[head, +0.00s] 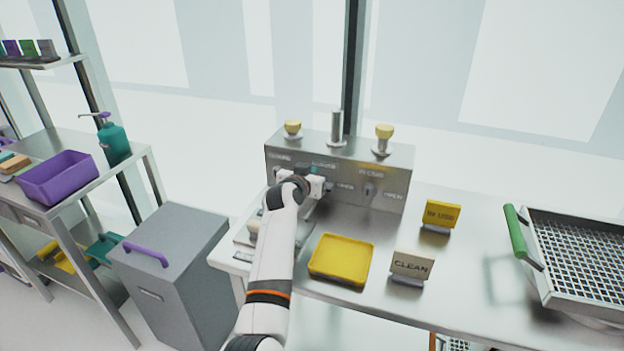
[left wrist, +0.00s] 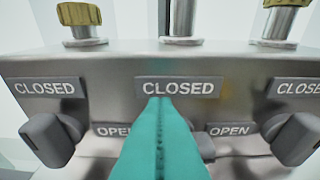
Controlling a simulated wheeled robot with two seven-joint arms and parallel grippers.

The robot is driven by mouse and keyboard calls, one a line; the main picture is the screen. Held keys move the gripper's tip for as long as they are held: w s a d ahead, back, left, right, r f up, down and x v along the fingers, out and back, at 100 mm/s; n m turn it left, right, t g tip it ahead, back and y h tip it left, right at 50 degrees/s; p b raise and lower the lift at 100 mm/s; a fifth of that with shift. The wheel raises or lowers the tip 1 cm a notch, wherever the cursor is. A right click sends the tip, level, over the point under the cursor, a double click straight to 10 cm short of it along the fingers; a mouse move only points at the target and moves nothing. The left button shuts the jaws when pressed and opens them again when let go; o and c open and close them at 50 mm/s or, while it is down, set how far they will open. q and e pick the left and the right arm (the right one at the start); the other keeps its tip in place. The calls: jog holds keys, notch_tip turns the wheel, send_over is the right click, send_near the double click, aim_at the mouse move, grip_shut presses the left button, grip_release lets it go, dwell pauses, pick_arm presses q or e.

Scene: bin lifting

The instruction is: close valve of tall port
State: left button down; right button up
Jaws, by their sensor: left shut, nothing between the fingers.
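The grey valve box (head: 340,160) stands at the back of the bench. Its tall port (head: 336,127) is the bare metal middle tube, also at the top of the left wrist view (left wrist: 181,18). My left gripper (head: 314,172) is at the box front; its teal fingers (left wrist: 160,140) are together and empty, in front of the middle valve, below the middle CLOSED label (left wrist: 178,87). The fingers hide most of the middle knob; a grey part (left wrist: 204,147) shows at their right, below OPEN. I cannot tell its angle or any contact. My right gripper is out of view.
Side knobs (left wrist: 50,138) and (left wrist: 294,138) flank the fingers. Shorter ports have yellow caps (head: 292,127) and (head: 384,131). A yellow tray (head: 341,259), a CLEAN sign (head: 411,265), a yellow sign (head: 441,215) and a mesh basket (head: 580,260) occupy the bench.

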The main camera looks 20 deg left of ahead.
pick_arm(q)
jog(key=shift+f, duration=1.2)
jog(key=shift+a+f+n+h, duration=0.15)
jog(key=shift+n+h, duration=0.05)
jog(key=shift+n, duration=0.3)
jog(key=shift+a+f+n+h, duration=0.1)
jog(key=shift+a+n+h, duration=0.1)
jog(key=shift+n, duration=0.3)
jog(key=shift+a+f+n+h+b, duration=0.2)
jog(key=shift+n+b, duration=0.15)
jog(key=shift+n, duration=0.2)
jog(key=shift+a+f+n+h+b, duration=0.1)
jog(key=shift+f+n+h+b, duration=0.1)
jog(key=shift+n+b, duration=0.25)
jog(key=n, duration=0.1)
jog(key=n+b, duration=0.1)
jog(key=f+n+h, duration=0.1)
jog(key=shift+a+b, duration=0.25)
jog(key=shift+b, duration=0.1)
jog(key=shift+f, duration=0.15)
jog(key=shift+a+f+b, duration=0.1)
jog(key=shift+f+b, duration=0.15)
jog(key=shift+b, duration=0.3)
